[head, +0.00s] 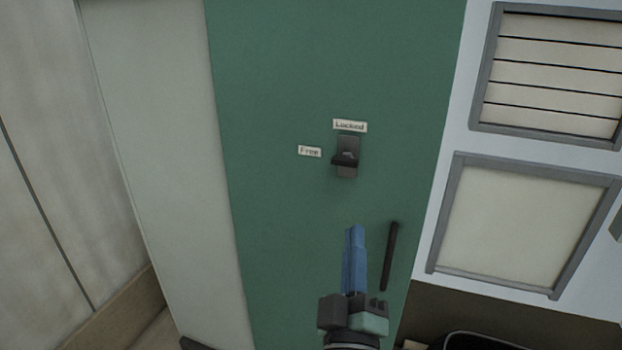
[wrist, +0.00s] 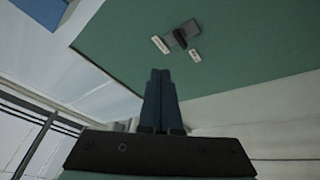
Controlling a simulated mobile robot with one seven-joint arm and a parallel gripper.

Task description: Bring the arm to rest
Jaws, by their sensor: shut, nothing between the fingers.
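My gripper (head: 354,232) has blue fingers and is shut and empty. It is in front of the green panel (head: 275,100), below a small dark latch (head: 347,157) in the head view. The latch has a label reading "Locked" (head: 350,126) above it and one reading "Free" (head: 310,151) to its left. In the wrist view the shut fingers (wrist: 161,75) point toward the green panel (wrist: 120,40), and the latch (wrist: 181,36) shows beyond their tips, apart from them.
A dark vertical bar handle (head: 390,256) is on the panel just right of my gripper. A louvred grille (head: 488,70) and a pale framed panel (head: 525,225) are at the right. A black bin-like rim (head: 490,336) shows at the bottom right. A pale wall (head: 50,150) is at the left.

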